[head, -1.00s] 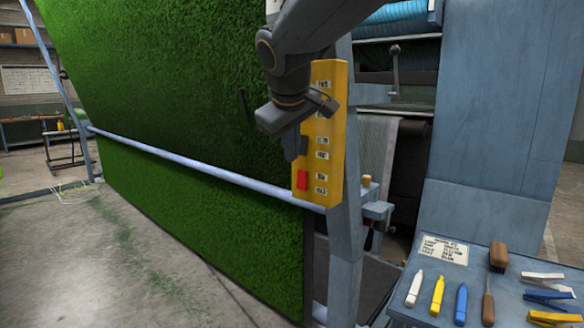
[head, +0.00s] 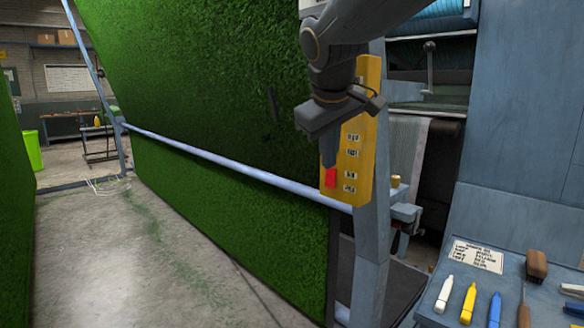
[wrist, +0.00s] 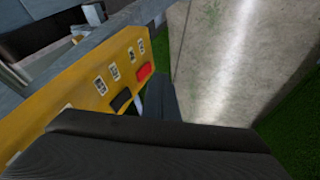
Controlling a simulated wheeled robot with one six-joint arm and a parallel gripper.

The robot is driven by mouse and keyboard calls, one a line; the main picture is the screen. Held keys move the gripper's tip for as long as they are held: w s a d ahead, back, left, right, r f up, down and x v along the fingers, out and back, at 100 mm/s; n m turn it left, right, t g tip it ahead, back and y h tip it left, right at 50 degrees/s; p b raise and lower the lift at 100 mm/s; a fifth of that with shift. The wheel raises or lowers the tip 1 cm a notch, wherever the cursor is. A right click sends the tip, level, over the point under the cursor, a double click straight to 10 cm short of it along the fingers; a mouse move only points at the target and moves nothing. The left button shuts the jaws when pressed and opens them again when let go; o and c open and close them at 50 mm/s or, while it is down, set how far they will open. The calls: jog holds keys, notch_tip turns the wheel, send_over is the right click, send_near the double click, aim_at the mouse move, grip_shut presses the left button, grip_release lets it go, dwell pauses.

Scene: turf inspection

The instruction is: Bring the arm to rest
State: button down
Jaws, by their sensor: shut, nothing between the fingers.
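My gripper (head: 329,155) hangs from my dark arm with its fingers pointing down, shut and empty. In the head view it overlaps the left edge of the yellow control panel (head: 366,130), just above a red button (head: 331,178). Whether it touches the panel cannot be told from this view. In the wrist view the dark fingers (wrist: 160,98) show beyond the gripper body, beside the yellow panel (wrist: 75,105) with its red button (wrist: 144,72) and a black one (wrist: 121,99). The fingertips are partly hidden there.
A green turf sheet (head: 215,90) hangs behind a pale rail (head: 230,165). A blue-grey tray (head: 440,318) at lower right holds a white marker (head: 444,294), a yellow marker (head: 468,303), a blue marker (head: 494,309) and a brush (head: 536,265).

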jog(key=s+d+f+m+g, duration=0.2)
jog(key=s+f, duration=0.4)
jog(key=f, duration=0.4)
jog(key=s+d+f+m+g, duration=0.2)
jog(key=s+f, duration=0.5)
jog(key=f, duration=0.4)
jog(key=s+d+f+m+g+y, duration=0.1)
jog(key=s+d+f+m+g, duration=0.1)
jog(key=s+f, duration=0.4)
notch_tip(320, 180, down, 5)
jog(key=shift+s+d+r, duration=0.15)
jog(key=shift+s+d, duration=0.25)
jog(key=shift+d, duration=0.4)
